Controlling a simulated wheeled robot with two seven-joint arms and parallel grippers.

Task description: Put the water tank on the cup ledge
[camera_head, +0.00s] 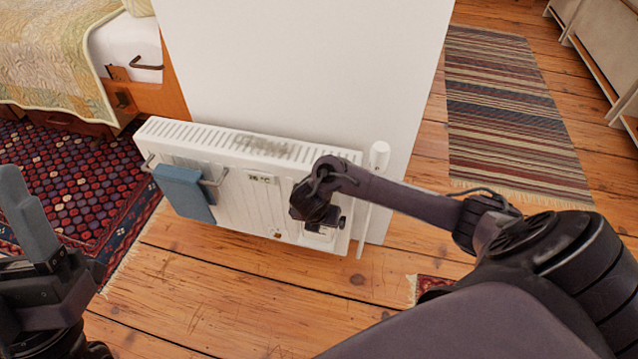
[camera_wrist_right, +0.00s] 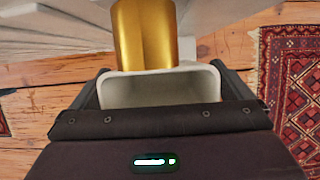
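A pale, open-topped box, which I take for the water tank (camera_wrist_right: 160,88), lies between the two fingers of my right gripper (camera_wrist_right: 160,92) in the right wrist view. The fingers lie close against its two sides. A gold cylinder (camera_wrist_right: 146,35) stands just beyond its far rim and hides part of that edge. In the head view my right gripper (camera_head: 318,222) is at the front of the white radiator, low near its right end, and mostly hides what it holds. My left gripper (camera_head: 28,215) is at the left edge, away from the radiator. I cannot single out the cup ledge.
The white radiator (camera_head: 235,185) stands against a white wall panel (camera_head: 310,70). A blue towel (camera_head: 183,192) hangs on its rail. A white post (camera_head: 378,160) rises at its right end. Wooden floor (camera_head: 220,290) in front is clear. A bed (camera_head: 60,50) is at the upper left.

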